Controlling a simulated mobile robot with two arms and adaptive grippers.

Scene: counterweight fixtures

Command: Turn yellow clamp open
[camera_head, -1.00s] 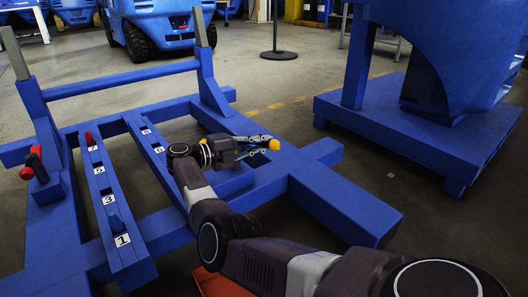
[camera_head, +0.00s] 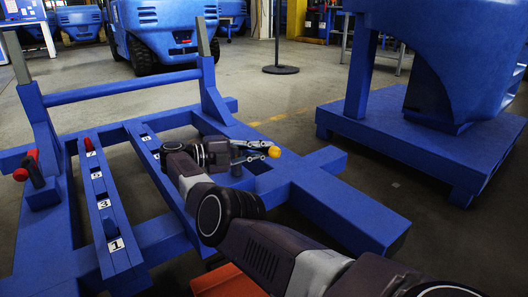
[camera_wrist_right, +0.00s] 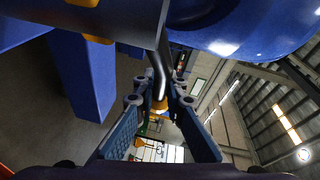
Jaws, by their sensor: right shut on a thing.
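The yellow clamp shows as a round yellow knob (camera_head: 274,152) at the right side of the blue frame in the head view. My right gripper (camera_head: 262,150) reaches it from the left, its fingers at the knob. The rest of the clamp is hidden behind my gripper and arm. My left gripper does not show.
A red-handled clamp (camera_head: 27,166) stands at the frame's left side. A numbered blue rail (camera_head: 105,216) lies across the frame. An orange-red bin (camera_head: 225,280) is below my right arm. A blue machine base (camera_head: 420,150) stands at right, with open floor between.

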